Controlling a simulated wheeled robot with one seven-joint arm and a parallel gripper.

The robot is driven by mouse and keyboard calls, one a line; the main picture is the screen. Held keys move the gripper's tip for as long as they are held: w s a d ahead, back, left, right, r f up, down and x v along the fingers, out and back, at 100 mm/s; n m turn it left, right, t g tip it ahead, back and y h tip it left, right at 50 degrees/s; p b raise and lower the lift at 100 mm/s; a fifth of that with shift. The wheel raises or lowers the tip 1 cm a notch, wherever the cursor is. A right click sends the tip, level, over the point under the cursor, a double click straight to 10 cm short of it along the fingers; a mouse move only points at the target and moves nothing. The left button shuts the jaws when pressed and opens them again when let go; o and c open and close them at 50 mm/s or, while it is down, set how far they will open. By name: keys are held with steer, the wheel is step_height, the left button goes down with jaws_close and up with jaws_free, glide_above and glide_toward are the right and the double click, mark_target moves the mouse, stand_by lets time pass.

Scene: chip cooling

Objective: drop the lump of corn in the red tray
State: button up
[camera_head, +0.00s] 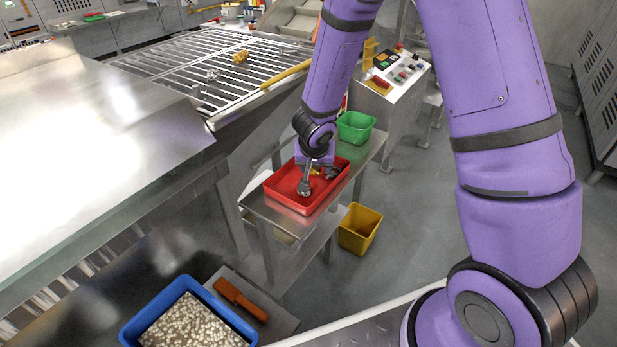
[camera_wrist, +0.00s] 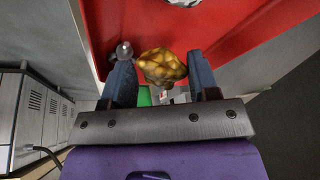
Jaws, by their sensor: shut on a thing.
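The lump of corn (camera_wrist: 162,66) is golden and knobbly. In the wrist view it sits between the two fingers of my gripper (camera_wrist: 160,80), which is shut on it. In the head view only a small yellow bit of the lump (camera_head: 316,171) shows between the fingers. The red tray (camera_head: 283,190) lies on a narrow metal stand, and my gripper (camera_head: 320,178) is over its inside. The tray's red floor (camera_wrist: 235,45) fills much of the wrist view behind the lump. I cannot tell the exact height of the lump above the floor.
A small grey metal piece (camera_wrist: 122,50) shows beside the left finger. A green bin (camera_head: 355,127) stands behind the tray, a yellow bin (camera_head: 359,229) on the floor, and a blue crate (camera_head: 180,287) at front left. Another yellow lump (camera_head: 240,56) lies on the slatted conveyor.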

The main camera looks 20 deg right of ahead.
steer(key=shift+f, duration=0.15)
steer(key=o, duration=1)
steer(key=v, duration=1)
steer(key=shift+s+a+r, duration=0.1)
steer(key=shift+s+r, duration=0.1)
steer(key=shift+r, duration=0.15)
